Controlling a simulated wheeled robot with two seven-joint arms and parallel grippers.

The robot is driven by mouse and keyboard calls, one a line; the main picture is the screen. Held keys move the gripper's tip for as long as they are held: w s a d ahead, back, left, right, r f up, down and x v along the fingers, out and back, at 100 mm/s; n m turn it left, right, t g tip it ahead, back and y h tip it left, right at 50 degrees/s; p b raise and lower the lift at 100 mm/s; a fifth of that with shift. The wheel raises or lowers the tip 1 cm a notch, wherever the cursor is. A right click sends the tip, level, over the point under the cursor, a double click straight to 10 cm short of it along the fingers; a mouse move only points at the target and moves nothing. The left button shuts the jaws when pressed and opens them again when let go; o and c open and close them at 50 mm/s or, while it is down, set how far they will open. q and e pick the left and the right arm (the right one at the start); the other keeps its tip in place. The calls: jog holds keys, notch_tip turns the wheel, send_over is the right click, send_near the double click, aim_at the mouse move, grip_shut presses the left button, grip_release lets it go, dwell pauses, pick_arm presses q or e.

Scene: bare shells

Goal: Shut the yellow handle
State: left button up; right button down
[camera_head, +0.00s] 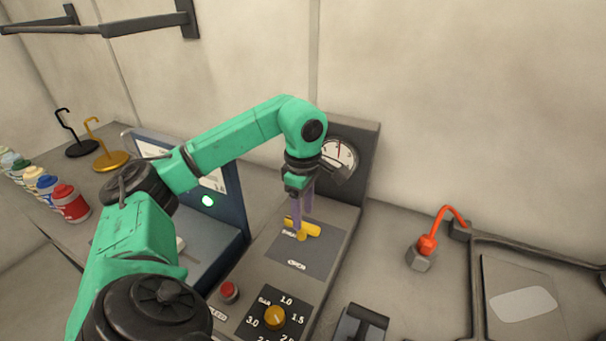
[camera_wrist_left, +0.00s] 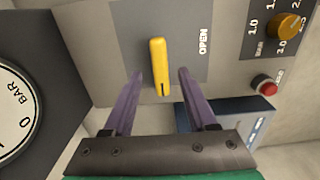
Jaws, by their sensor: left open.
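The yellow handle (camera_head: 311,229) is a short bar on a dark grey plate (camera_head: 325,250) of the sloping console. A label reading OPEN is printed on the plate on its near side, and another label by the handle's left end is partly covered. In the left wrist view the handle (camera_wrist_left: 158,62) stands lengthwise up the picture, with OPEN to its right. My left gripper (camera_head: 302,214) points down at the handle. In the wrist view its purple fingers (camera_wrist_left: 161,74) are open, one to each side of the handle's lower end, with gaps. I cannot tell the remaining height. My right gripper is not visible.
A pressure gauge (camera_head: 339,154) stands behind the handle. A red button (camera_head: 229,291) and a yellow-orange BAR knob (camera_head: 274,317) lie nearer. A blue panel (camera_head: 228,197) stands left. An orange hooked item (camera_head: 428,243) is right, with bare counter between.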

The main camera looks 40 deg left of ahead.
pick_arm(q)
notch_tip(320, 180, up, 6)
jog(key=p, duration=0.2)
notch_tip(320, 180, up, 6)
jog(key=p, duration=0.4)
send_over(303, 223)
jog(key=shift+s+b, duration=0.1)
jog(key=shift+b, duration=0.25)
jog(key=shift+f, duration=0.1)
